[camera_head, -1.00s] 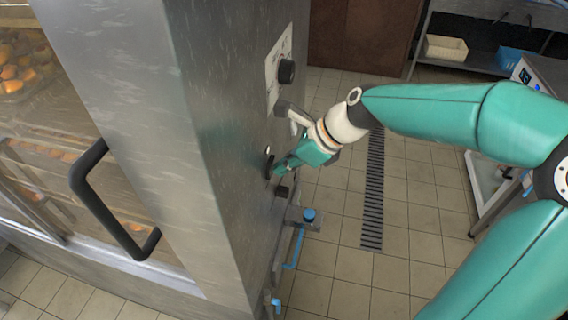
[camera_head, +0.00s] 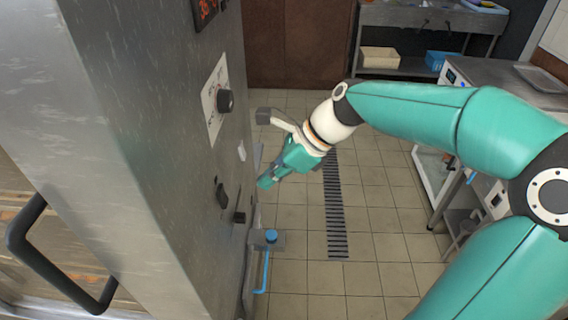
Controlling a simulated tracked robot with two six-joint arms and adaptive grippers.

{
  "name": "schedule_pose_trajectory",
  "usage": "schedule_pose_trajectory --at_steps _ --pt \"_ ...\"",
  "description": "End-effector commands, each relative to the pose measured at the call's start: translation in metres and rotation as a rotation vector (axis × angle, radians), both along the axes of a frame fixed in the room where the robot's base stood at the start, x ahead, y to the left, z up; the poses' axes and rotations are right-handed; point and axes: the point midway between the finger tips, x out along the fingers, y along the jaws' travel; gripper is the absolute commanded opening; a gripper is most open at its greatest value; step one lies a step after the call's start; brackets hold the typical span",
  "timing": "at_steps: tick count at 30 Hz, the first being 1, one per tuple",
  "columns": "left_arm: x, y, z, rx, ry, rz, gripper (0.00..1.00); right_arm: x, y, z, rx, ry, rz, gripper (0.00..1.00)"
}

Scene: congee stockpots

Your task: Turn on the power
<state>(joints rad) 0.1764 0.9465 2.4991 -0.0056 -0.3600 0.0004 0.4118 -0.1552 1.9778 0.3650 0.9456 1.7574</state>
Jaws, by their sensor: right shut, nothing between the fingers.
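A tall steel cabinet (camera_head: 120,110) fills the left of the view. Its side panel carries a black knob on a pale dial plate (camera_head: 213,95), a small light switch (camera_head: 241,151), a black knob-like switch (camera_head: 221,195) and a small dark part (camera_head: 239,217) below. Which one is the power control I cannot tell. My right gripper (camera_head: 265,183) is shut and empty, a little to the right of the panel, level with the black switch and apart from it. My left gripper is not in view.
A black door handle (camera_head: 62,262) sticks out at the lower left. A blue-handled valve (camera_head: 271,237) and pipe stand out below my gripper. A floor drain (camera_head: 336,215) and open tiled floor lie to the right. Steel counters stand at the back right.

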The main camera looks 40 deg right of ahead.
Motion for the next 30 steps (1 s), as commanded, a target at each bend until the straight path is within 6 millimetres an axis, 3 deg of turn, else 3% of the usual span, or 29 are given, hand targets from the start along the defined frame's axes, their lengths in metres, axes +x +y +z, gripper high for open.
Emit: schedule_pose_trajectory --at_steps 3,10,23,30 --pt "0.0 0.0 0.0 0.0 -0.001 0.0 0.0 -0.01 -0.009 0.018 -0.002 -0.003 -0.001 0.0" --pt "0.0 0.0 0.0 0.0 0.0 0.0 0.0 -0.019 -0.018 0.036 -0.001 -0.001 0.003 0.0" --pt "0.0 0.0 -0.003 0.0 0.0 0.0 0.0 -0.021 -0.018 0.036 0.0 0.001 0.006 0.0" --pt "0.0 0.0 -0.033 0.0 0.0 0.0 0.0 -0.03 -0.021 0.022 -0.002 -0.002 -0.004 0.0"
